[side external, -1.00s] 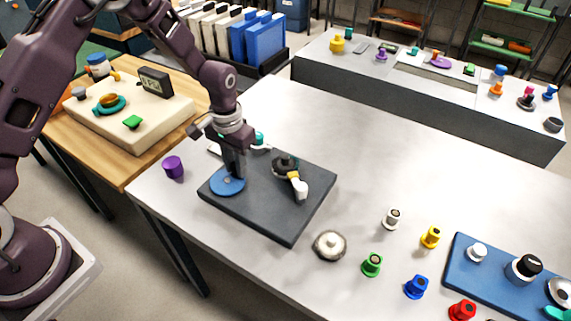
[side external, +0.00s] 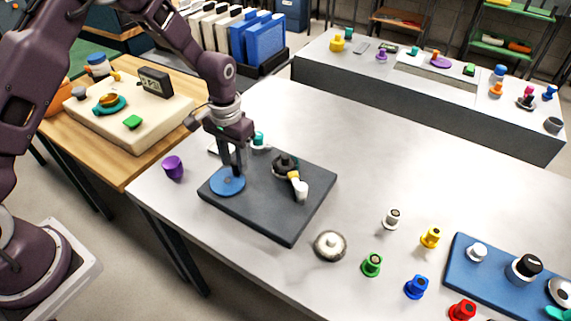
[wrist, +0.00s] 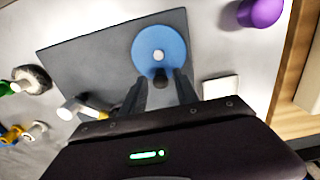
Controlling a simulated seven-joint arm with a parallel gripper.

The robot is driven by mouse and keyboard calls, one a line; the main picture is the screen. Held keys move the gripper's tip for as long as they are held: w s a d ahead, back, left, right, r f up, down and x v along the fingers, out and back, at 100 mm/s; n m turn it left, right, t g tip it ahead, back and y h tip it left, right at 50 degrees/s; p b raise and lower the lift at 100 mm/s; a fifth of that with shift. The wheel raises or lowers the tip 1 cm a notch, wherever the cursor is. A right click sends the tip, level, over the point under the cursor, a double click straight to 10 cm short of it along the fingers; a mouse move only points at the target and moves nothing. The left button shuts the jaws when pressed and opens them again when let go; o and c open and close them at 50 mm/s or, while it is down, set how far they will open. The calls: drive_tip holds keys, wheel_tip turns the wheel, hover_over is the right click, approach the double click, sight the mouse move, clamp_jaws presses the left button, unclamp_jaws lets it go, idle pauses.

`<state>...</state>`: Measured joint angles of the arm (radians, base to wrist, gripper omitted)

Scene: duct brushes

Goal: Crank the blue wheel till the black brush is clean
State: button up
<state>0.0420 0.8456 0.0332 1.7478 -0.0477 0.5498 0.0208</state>
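The blue wheel (side external: 227,183) lies flat on a dark grey plate (side external: 275,217), at its left corner. In the wrist view the wheel (wrist: 160,48) shows a pale centre and a dark knob (wrist: 160,79) near its rim. My gripper (side external: 232,172) is over the wheel, pointing down. Its fingers (wrist: 160,77) stand apart on either side of the dark knob, with a gap visible. A dark round part (side external: 284,163), which seems to be the black brush, is on the plate's far side, beside a yellow and white piece (side external: 297,186). Its bristles are too small to judge.
A purple cup (side external: 173,167) stands left of the plate. A silver round piece with a dark rim (side external: 330,245) and several coloured pegs lie to the right, near a blue board (side external: 490,285). The table's middle and back are clear.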

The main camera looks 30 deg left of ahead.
drive_tip(key=shift+r, duration=2.7)
drive_tip(key=s+r+t, duration=0.1)
drive_tip(key=s+r, duration=0.3)
drive_tip(key=r, duration=0.4)
drive_tip(key=s+r+t, duration=0.1)
drive_tip(key=s+r, duration=0.4)
drive_tip(key=r, duration=0.3)
drive_tip(key=s+r+t, duration=0.1)
drive_tip(key=s+r, duration=0.1)
drive_tip(key=s, duration=0.7)
drive_tip(key=s+r+t, duration=0.2)
drive_tip(key=s+r, duration=0.1)
drive_tip(key=s, duration=0.6)
drive_tip(key=shift+s+a+t, duration=0.2)
drive_tip(key=shift+a+t, duration=0.1)
drive_tip(key=shift+a, duration=0.15)
drive_tip(key=shift+r, duration=0.15)
